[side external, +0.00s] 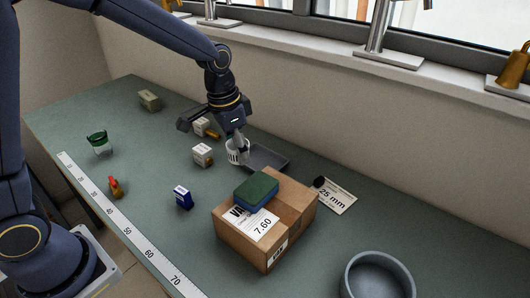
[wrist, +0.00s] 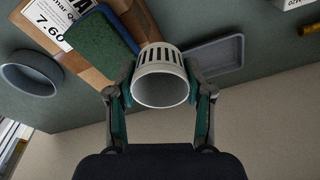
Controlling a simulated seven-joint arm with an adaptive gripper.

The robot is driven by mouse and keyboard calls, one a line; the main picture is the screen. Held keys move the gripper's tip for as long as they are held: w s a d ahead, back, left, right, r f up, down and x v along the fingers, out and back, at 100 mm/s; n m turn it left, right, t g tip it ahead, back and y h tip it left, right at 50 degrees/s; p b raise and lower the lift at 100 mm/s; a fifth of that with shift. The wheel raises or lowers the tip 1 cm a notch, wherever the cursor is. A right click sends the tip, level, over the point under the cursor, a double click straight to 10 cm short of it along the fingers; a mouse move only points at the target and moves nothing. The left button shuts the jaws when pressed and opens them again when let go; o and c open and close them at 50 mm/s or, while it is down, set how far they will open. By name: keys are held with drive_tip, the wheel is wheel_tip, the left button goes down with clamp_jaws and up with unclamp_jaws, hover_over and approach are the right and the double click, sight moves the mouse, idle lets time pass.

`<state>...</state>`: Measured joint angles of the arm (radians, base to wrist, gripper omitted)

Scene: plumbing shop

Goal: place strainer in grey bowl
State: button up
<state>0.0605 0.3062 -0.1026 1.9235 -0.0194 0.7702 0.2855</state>
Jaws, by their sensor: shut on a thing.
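The strainer is a white slotted cup (side external: 236,152), seen in the side view at my gripper's fingertips. It also shows in the wrist view (wrist: 160,82), with its open end toward the camera. My gripper (side external: 239,143) is shut on it, with one finger on each side in the wrist view (wrist: 160,92). In the side view it is low over the green bench; I cannot tell whether the strainer touches the bench. The grey bowl (side external: 378,282) stands at the front right in the side view, and no contents show. It also shows at the left of the wrist view (wrist: 32,82).
A cardboard box (side external: 248,232) with a green-and-blue sponge (side external: 256,191) on top stands between my gripper and the bowl. A shallow grey tray (side external: 267,157) lies beside the strainer. A label card (side external: 336,197) lies behind the box. Small boxes and fittings are at the left.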

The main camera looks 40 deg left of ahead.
drive_tip(key=s+d+m, duration=0.1)
drive_tip(key=d, duration=0.4)
drive_tip(key=s+d+m, duration=0.1)
drive_tip(key=d+m, duration=0.1)
drive_tip(key=d, duration=0.4)
drive_tip(key=d+m, duration=0.1)
drive_tip(key=d, duration=0.4)
drive_tip(key=shift+s+d+f+m+h, duration=0.15)
drive_tip(key=shift+s+f+m+h, duration=0.15)
drive_tip(key=shift+s, duration=0.1)
drive_tip(key=s+d+f+m+g, duration=0.15)
drive_tip(key=s+d+m, duration=0.25)
drive_tip(key=s+d, duration=0.7)
hover_over(376, 294)
drive_tip(key=a, duration=0.1)
drive_tip(key=shift+t, duration=0.25)
drive_tip(key=f, duration=0.9)
drive_tip(key=shift+s+f, duration=0.15)
drive_tip(key=shift+s, duration=0.25)
drive_tip(key=shift+w+d+f, duration=0.15)
drive_tip(key=shift+w+f, duration=0.1)
drive_tip(key=shift+f, duration=1.7)
drive_tip(key=shift+f, duration=0.15)
drive_tip(key=o, duration=0.8)
